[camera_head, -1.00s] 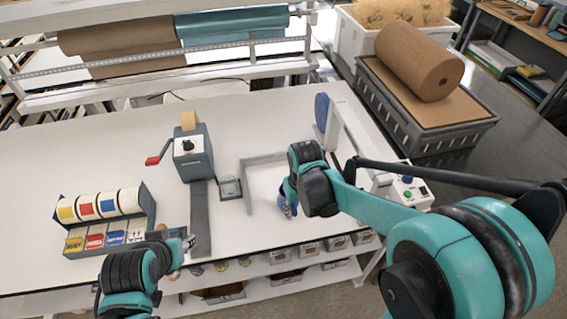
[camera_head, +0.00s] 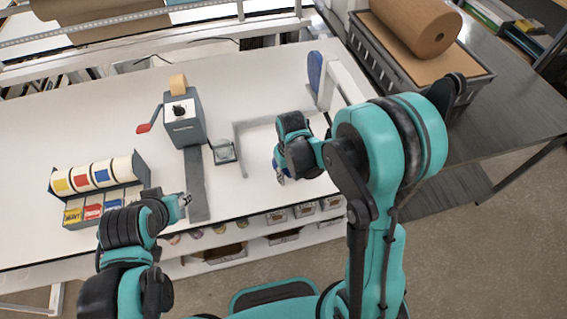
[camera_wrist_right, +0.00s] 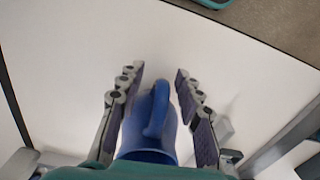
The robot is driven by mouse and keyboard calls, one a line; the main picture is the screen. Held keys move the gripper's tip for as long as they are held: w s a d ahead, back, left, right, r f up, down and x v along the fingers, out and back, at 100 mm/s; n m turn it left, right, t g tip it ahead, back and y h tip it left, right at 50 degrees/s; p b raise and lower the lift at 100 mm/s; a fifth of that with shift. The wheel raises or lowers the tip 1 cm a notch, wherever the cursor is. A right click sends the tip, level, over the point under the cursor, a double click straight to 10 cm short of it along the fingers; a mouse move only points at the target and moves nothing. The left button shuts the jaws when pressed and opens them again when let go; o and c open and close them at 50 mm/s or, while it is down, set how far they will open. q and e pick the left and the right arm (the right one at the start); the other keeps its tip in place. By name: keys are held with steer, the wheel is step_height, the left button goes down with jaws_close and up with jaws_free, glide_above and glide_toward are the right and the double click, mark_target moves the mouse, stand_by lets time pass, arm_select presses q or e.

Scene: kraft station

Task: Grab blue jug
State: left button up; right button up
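The blue jug (camera_wrist_right: 148,128) stands on the white table in the right wrist view, its handle facing up the picture. My right gripper (camera_wrist_right: 158,72) is open, with one finger on each side of the jug; I cannot tell whether either finger touches it. In the head view, my right gripper (camera_head: 280,174) is over the table's front right part. It hides most of the jug, and only a little blue shows beside it. My left gripper (camera_head: 184,200) is low near the table's front edge; its finger opening is too small to judge.
A label dispenser (camera_head: 98,185) stands at the left, and a grey tape machine (camera_head: 183,122) with a red handle is mid-table. A grey angled frame (camera_head: 240,140) lies left of my right gripper. A grey crate (camera_head: 400,75) with a brown roll is at the back right.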

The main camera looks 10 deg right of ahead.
steer(key=shift+c, duration=0.4)
jaws_close()
steer(key=shift+r, duration=0.15)
steer(key=shift+r+p, duration=0.3)
steer(key=shift+r, duration=0.85)
steer(key=shift+s+d+r, duration=0.1)
steer(key=shift+r, duration=0.85)
steer(key=s+d+r+p, duration=0.2)
steer(key=s+d+r, duration=0.4)
steer(key=s+d, duration=0.1)
steer(key=shift+s+d+r, duration=0.15)
steer(key=shift+d+r, duration=0.15)
steer(key=shift+d, duration=0.55)
